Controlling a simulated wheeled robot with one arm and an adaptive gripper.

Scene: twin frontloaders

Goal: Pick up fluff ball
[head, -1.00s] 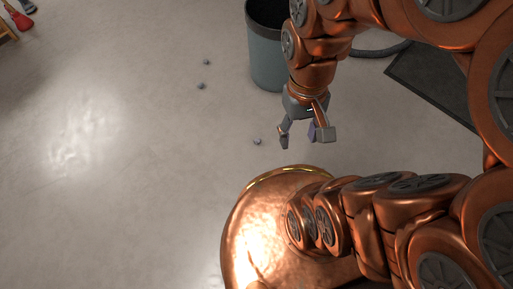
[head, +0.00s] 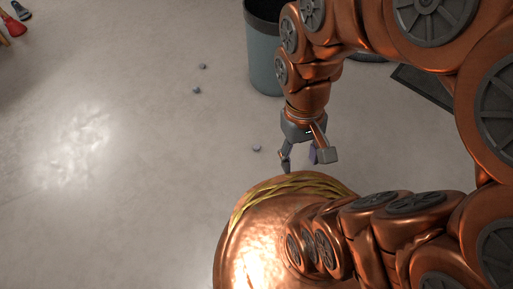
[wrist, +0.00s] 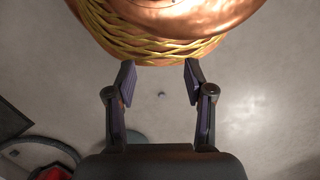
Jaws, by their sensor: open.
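A small grey-purple fluff ball (head: 257,149) lies on the floor just left of my gripper in the head view. In the wrist view the fluff ball (wrist: 162,94) shows small on the floor, seen through the gap between the fingers. My gripper (head: 304,158) points down and is open and empty above the floor. Its two fingers also stand apart in the wrist view (wrist: 160,82). Two more fluff balls, one nearer (head: 196,90) and one farther (head: 203,67), lie on the floor to the upper left.
A grey-blue bin (head: 263,55) stands behind my gripper. A dark mat (head: 425,85) lies at the right. My copper base is close in front of the gripper. Red-handled and dark items (head: 14,26) are at the upper left. The floor at the left is clear.

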